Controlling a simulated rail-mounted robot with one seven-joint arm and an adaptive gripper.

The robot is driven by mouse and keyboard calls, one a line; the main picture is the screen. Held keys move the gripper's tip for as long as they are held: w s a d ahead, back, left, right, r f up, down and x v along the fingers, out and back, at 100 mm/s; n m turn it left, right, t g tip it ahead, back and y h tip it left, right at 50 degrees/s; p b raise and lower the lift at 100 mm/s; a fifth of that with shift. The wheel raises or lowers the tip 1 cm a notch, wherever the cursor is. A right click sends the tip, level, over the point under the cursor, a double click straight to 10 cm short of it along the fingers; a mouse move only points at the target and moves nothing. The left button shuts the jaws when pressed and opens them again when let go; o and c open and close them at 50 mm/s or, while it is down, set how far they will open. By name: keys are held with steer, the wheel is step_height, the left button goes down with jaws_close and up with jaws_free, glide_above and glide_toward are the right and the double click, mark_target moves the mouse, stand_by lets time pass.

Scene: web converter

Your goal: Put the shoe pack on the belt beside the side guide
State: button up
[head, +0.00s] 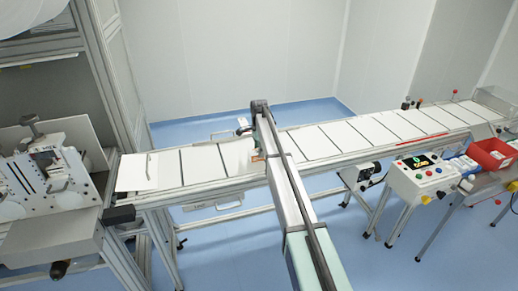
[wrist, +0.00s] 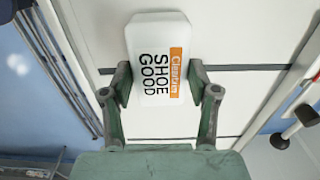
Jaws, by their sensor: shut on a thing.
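The shoe pack (wrist: 160,35) is a white packet with rounded corners, an orange strip and dark "SHOE GOOD" lettering. My gripper (wrist: 160,88) is shut on it, one finger at each long side, in the wrist view. The pack is over the white belt (wrist: 225,100); I cannot tell its height above it. In the head view my arm reaches to the middle of the belt (head: 205,165) and largely hides the gripper and pack. A short thin grey bar (head: 149,165) at the belt's left end may be the side guide; I cannot tell for sure.
Dark cross lines divide the belt into white sections. A machine with rollers (head: 50,175) stands at the left end. A control box (head: 423,175) and a red bin (head: 491,153) stand at the right, in front of the belt. The visible belt sections right of my arm look clear.

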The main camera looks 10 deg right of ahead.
steer(key=o, duration=1.3)
steer(key=shift+c, duration=0.2)
step_height(320, 180, up, 12)
steer(key=b, duration=0.3)
steer(key=shift+b, duration=0.3)
steer(key=shift+r, duration=0.1)
